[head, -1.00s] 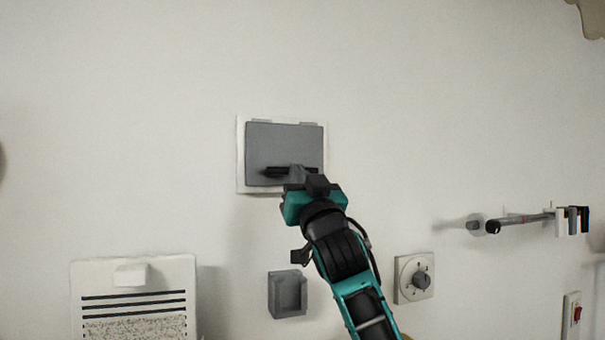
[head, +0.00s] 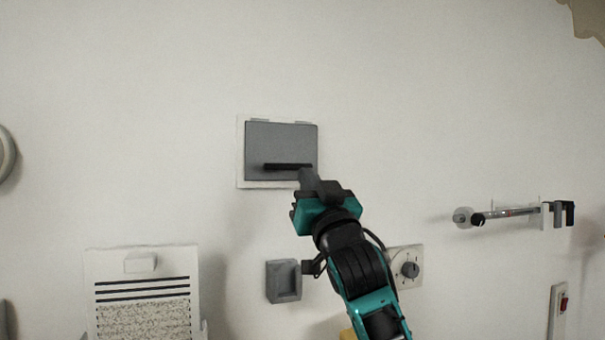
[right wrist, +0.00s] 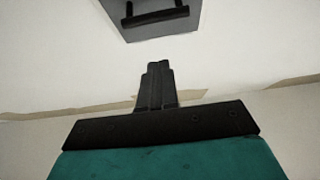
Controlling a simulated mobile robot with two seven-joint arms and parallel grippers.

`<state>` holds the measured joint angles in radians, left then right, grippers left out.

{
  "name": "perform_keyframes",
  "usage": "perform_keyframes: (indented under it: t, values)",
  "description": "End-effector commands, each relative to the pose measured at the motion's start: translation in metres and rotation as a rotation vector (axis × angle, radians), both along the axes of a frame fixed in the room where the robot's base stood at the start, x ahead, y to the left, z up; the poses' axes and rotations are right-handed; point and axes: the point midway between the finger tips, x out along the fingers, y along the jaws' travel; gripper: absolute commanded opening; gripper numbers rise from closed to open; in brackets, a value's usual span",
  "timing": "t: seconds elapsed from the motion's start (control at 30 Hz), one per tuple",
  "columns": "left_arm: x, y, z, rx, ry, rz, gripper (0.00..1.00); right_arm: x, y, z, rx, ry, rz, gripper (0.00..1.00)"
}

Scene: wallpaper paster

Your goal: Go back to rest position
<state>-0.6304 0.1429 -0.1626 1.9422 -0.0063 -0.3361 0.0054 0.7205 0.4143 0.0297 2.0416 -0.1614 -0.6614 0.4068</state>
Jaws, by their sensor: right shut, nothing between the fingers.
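My right gripper (head: 309,178) is shut and empty in the head view, just below and right of the black handle (head: 287,167) on a grey wall panel (head: 270,142). The panel sits in a white frame (head: 241,155) on the wall. In the right wrist view my shut fingers (right wrist: 158,72) point toward the panel (right wrist: 150,30) and its handle (right wrist: 155,16), with a gap of wall between. My left gripper is not in view.
Below on the wall are a small grey holder (head: 284,281), a dial (head: 409,269) and a white unit with black stripes (head: 142,262). A rod (head: 508,213) with hooks juts out at right, above a red switch (head: 563,304). The upper wall is clear.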

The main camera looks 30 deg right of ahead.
Motion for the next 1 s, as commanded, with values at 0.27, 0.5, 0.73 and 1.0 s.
perform_keyframes:
  t: [0.27, 0.5, 0.73, 1.0]
  values:
    - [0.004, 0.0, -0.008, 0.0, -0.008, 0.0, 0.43, -0.036, 0.009, -0.024, 0.0, -0.001, 0.001, 0.0]
    - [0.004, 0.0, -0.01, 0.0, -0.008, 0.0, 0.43, -0.045, 0.011, -0.029, 0.001, 0.0, 0.001, 0.0]
    - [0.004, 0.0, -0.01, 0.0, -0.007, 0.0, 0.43, -0.038, 0.014, -0.049, 0.005, 0.057, 0.004, 0.0]
    - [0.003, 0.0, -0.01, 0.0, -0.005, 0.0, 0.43, -0.025, 0.043, -0.22, 0.031, 0.538, 0.027, 0.0]
